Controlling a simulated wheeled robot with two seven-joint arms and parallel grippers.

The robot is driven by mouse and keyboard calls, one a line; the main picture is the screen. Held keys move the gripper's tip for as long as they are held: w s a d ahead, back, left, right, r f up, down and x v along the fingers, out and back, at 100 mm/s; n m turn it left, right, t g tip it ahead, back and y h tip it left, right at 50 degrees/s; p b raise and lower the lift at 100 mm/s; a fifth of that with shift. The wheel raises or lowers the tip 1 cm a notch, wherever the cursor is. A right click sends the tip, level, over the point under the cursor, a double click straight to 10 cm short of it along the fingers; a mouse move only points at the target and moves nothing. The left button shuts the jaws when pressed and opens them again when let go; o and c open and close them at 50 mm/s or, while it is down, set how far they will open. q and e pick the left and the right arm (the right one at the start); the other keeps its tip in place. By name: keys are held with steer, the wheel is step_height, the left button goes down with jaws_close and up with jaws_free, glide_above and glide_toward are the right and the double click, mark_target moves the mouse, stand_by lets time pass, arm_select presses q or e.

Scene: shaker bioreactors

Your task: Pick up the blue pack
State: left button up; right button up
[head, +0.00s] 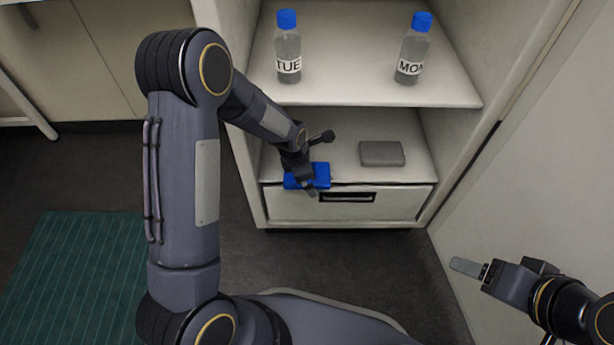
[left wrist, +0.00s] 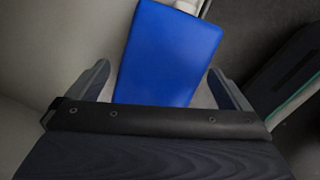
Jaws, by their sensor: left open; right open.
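The blue pack (head: 320,172) lies on the lower shelf, at its front left edge just above the drawer. My left gripper (head: 318,164) is over the pack and hides part of it. In the left wrist view the pack (left wrist: 170,55) lies between the two open fingers (left wrist: 160,82), with a gap visible on each side. I cannot tell whether a finger touches it. My right gripper (head: 468,268) is at the lower right, away from the shelves, with nothing seen in it.
A grey pack (head: 382,153) lies on the same shelf to the right. Bottles labelled TUE (head: 288,50) and MON (head: 412,52) stand on the shelf above (head: 350,85). A drawer (head: 400,203) is below. A green mat (head: 75,275) lies on the floor at left.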

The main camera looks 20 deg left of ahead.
arm_select(q)
steer(key=shift+c, duration=0.4)
steer(key=c, duration=0.9)
steer(key=shift+c, duration=0.2)
steer(key=shift+r, duration=0.15)
